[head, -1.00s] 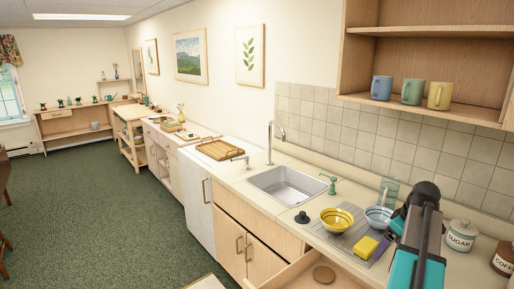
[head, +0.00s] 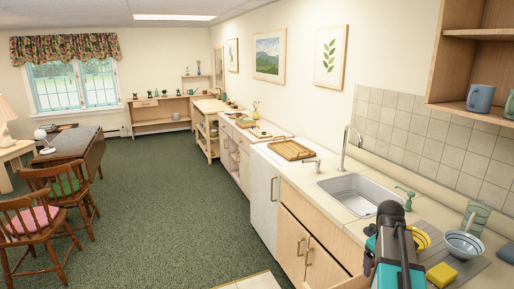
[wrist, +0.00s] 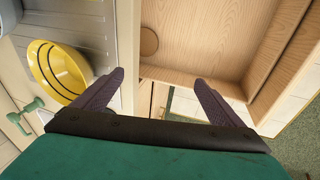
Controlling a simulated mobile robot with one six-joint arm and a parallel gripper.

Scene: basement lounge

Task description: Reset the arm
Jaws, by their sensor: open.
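My arm shows at the lower right of the head view, folded over the counter's front edge, and it hides the fingers there. In the wrist view my gripper (wrist: 158,92) is open, with its two dark fingers apart and nothing between them. Beyond the fingers is an open wooden drawer (wrist: 215,40) with a small round brown disc (wrist: 149,41) in it. A yellow bowl (wrist: 58,72) with dark stripes stands on the counter to the left of the fingers, apart from them.
The counter holds a sink (head: 358,192), a striped blue-white bowl (head: 463,244), a yellow sponge (head: 441,274) and a wooden tray (head: 291,150). Mugs (head: 480,98) stand on the shelf above. Chairs (head: 30,232) and a dark table (head: 72,147) are at left. The green carpet (head: 185,210) between is clear.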

